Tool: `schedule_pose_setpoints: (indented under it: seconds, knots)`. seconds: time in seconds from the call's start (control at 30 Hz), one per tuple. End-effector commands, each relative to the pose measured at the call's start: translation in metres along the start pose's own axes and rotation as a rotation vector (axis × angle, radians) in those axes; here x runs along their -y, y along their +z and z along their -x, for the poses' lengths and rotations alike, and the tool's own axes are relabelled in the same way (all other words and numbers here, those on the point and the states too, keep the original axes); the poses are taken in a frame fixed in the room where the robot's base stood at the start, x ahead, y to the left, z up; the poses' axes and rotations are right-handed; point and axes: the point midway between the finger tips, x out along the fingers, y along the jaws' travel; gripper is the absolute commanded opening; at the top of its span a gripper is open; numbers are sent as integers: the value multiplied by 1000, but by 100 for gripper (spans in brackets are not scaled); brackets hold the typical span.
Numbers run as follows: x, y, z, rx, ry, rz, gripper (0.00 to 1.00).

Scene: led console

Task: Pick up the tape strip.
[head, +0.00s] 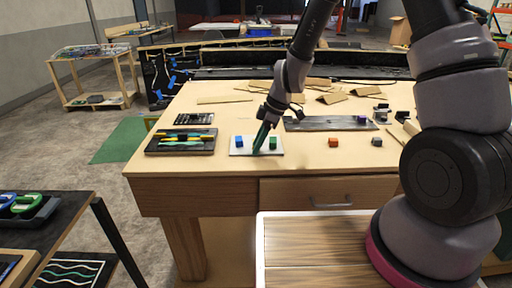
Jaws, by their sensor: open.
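My gripper (261,140) is open and points down over a white pad (238,150) near the table's front edge. Its slim dark-teal tip is at or just above the pad, between a blue block (239,141) and a green block (273,142). I cannot tell whether it touches the pad. A black tray (152,148) to the left holds long yellow and teal strips (183,137). I cannot tell for sure which thing is the tape strip; it may be among these strips or hidden by the gripper.
The wooden table (220,178) also bears a grey plate (310,124), an orange block (333,142), a small grey block (377,141) and several cardboard pieces (333,97) behind. A black keypad-like panel (194,118) stands behind the tray.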

Motion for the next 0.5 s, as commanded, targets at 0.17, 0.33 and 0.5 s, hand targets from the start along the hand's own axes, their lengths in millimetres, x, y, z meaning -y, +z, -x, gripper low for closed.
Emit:
schedule_pose_setpoints:
  seconds: [0.17,0.33,0.5]
  knots:
    - [0,0,0,0,1,0,42]
    - [0,0,0,0,1,0,0]
    - [0,0,0,0,1,0,0]
